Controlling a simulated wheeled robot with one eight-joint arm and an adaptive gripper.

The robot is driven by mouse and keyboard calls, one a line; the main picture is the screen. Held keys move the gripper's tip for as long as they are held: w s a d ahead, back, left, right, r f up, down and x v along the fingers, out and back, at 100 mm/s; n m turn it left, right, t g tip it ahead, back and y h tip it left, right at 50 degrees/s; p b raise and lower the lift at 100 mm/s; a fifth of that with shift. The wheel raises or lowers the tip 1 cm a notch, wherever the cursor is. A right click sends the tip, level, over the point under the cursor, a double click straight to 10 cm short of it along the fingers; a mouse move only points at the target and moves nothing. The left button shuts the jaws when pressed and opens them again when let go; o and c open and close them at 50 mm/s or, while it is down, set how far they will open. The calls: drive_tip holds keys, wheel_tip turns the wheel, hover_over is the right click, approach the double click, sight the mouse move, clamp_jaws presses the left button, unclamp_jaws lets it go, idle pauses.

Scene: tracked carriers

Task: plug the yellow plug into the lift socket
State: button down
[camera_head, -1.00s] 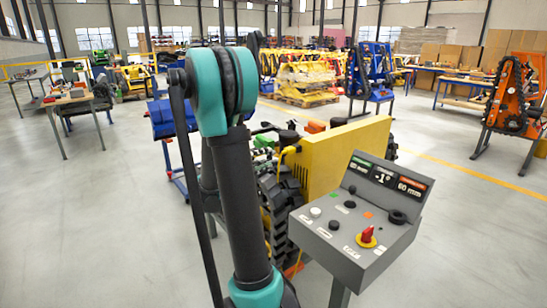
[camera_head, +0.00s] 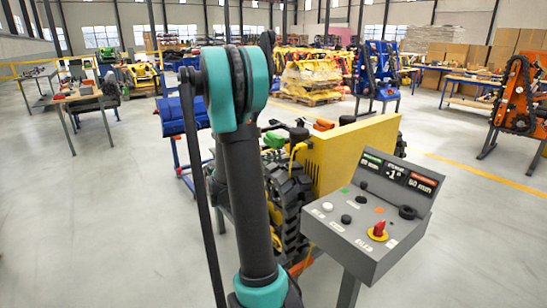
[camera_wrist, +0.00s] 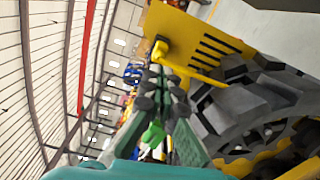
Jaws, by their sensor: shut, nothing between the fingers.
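The yellow plug (camera_head: 299,149) and its yellow cable show on top of the tracked carrier (camera_head: 360,150), near the black tread. In the wrist view a yellow piece that looks like the plug (camera_wrist: 160,48) lies just beyond the fingertips, against the yellow panel. My gripper (camera_wrist: 164,75) is shut, with nothing held. Its fingers point toward the yellow piece; I cannot tell whether they touch it. I cannot make out the lift socket, nor whether the plug is seated in one.
A green connector (camera_head: 273,139) sits left of the yellow plug, and an orange one (camera_head: 324,124) behind it. A grey control panel (camera_head: 350,222) with a red knob stands close in front. The tread (camera_wrist: 250,95) lies right of my fingers.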

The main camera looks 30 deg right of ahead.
sight(294, 149)
drive_tip(key=shift+w+d, duration=0.2)
drive_tip(key=shift+d, duration=2)
drive_tip(key=shift+d, duration=0.5)
drive_tip(key=s+a, duration=0.1)
drive_tip(key=a, duration=1.3)
drive_tip(key=shift+a, duration=0.25)
drive_tip(key=d, duration=0.9)
drive_tip(key=w+d, duration=0.1)
drive_tip(key=d, duration=0.3)
drive_tip(key=shift+d, duration=0.25)
drive_tip(key=shift+d, duration=0.45)
drive_tip(key=s+a, duration=0.1)
drive_tip(key=a, duration=1.3)
drive_tip(key=shift+a, duration=0.2)
